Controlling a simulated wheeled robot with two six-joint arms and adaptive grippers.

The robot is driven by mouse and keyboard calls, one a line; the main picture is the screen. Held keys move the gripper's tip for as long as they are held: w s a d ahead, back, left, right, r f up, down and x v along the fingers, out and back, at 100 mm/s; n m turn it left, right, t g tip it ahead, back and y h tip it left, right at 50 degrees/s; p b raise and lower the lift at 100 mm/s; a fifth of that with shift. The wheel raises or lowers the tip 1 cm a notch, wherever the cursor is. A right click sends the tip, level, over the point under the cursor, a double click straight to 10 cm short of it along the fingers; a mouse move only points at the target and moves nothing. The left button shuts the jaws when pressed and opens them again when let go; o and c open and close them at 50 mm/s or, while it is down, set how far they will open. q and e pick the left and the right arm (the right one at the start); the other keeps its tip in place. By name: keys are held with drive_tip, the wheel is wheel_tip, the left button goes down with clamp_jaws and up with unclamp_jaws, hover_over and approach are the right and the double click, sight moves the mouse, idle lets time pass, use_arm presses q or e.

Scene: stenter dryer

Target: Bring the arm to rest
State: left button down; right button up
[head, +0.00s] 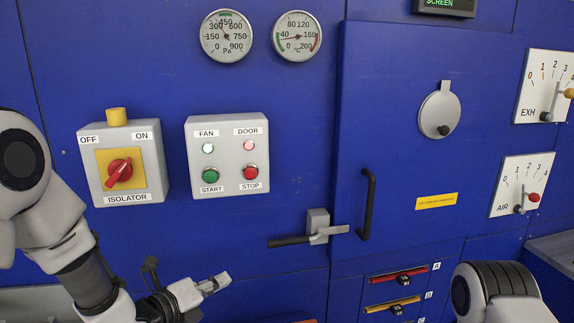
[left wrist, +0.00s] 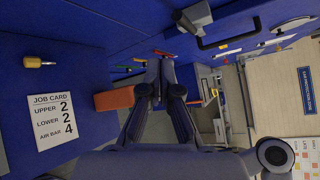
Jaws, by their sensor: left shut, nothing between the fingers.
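My left arm comes in from the left in the head view, and its gripper (head: 217,283) is in front of the blue dryer wall, below the FAN/DOOR button box. The gripper is shut and empty, pointing right. In the left wrist view its fingers (left wrist: 161,72) are together with nothing held. It is apart from the door latch (head: 318,228), which lies to its upper right. My right gripper is out of view; only a white and dark part of my own body shows at the lower right.
The isolator box (head: 123,160) and button box (head: 228,155) stick out above the left gripper. The door handle (head: 367,205) is farther right. The left wrist view shows a job card (left wrist: 53,120), a yellow knob (left wrist: 34,62) and an orange block (left wrist: 114,98).

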use_arm(q)
drive_tip(key=s+a+f+n+g+y, duration=0.1)
drive_tip(key=s+f+n+g, duration=0.15)
drive_tip(key=s+f, duration=0.45)
drive_tip(key=s+a+f+n+g+y, duration=0.15)
drive_tip(key=s+f+n, duration=0.25)
drive_tip(key=f, duration=0.7)
drive_tip(key=s+f+n+g+y, duration=0.25)
drive_tip(key=s+f, duration=0.25)
drive_tip(key=f, duration=0.5)
drive_tip(key=s+a+f+n+g+y, duration=0.1)
drive_tip(key=s+a+f+n+g, duration=0.1)
drive_tip(key=s+n, duration=0.6)
drive_tip(key=s+a+f+n+g+y, duration=0.1)
drive_tip(key=s+a+f+n+g, duration=0.2)
drive_tip(key=s+n, duration=0.5)
drive_tip(key=n+g, duration=0.1)
drive_tip(key=n, duration=0.4)
drive_tip(key=shift+s+a+f+n, duration=0.2)
drive_tip(key=shift+s+f+n, duration=0.1)
drive_tip(key=shift+n, duration=0.1)
drive_tip(key=shift+g, duration=0.25)
